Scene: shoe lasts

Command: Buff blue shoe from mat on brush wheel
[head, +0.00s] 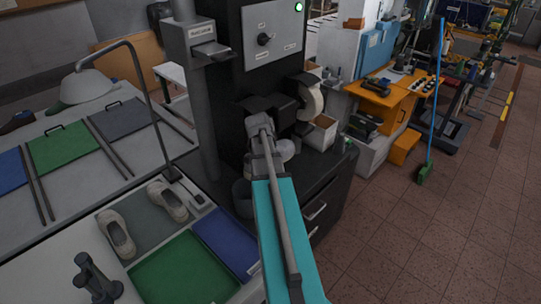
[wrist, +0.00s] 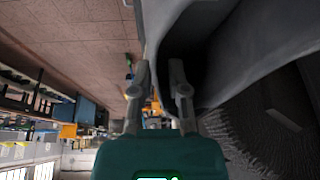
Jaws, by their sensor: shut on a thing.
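In the wrist view my gripper (wrist: 159,82) is shut on the wall of a blue-grey shoe (wrist: 275,30). The shoe fills the upper right, with its dark opening beside the fingers. A dark bristly surface, the brush wheel (wrist: 248,138), lies close below the shoe; I cannot tell whether they touch. In the head view my teal arm reaches to the front of the dark machine (head: 228,100). My gripper and the held shoe are mostly hidden or too small to make out there. A pale wheel (head: 310,101) shows on the machine's right side.
Two pale shoes (head: 117,234) (head: 168,200) lie on a grey mat at left. A green mat (head: 185,272) and a blue mat (head: 227,242) lie beside it, clear of shoes. Open floor (head: 440,240) lies at right.

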